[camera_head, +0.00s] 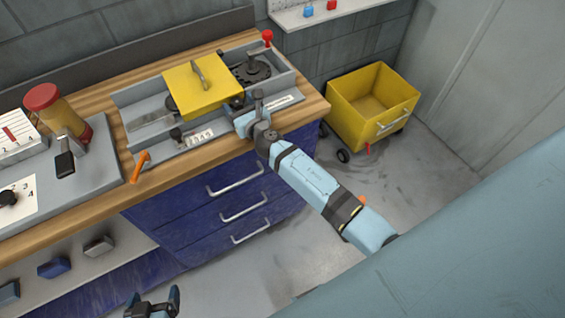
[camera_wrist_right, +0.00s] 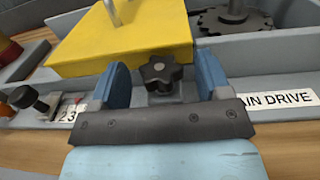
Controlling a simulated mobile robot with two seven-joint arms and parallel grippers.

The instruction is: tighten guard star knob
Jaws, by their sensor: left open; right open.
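The black star knob (camera_wrist_right: 160,70) sits at the front edge of the yellow guard (camera_wrist_right: 125,35), seen in the right wrist view. My right gripper (camera_wrist_right: 160,84) is open, with one blue finger on each side of the knob and visible gaps between. In the head view my right gripper (camera_head: 253,112) reaches the front rail below the right corner of the yellow guard (camera_head: 195,95). The guard lies closed over the grey machine bed. My left gripper (camera_head: 155,304) is open and empty at the bottom edge, far from the bench.
A smaller black knob (camera_head: 176,134) stands beside a number scale, left of the right gripper. A red-tipped lever (camera_head: 267,38) and dark gear (camera_head: 252,68) are at the right end. An orange handle (camera_head: 140,166) lies at the front. A yellow bin (camera_head: 345,110) stands on the floor.

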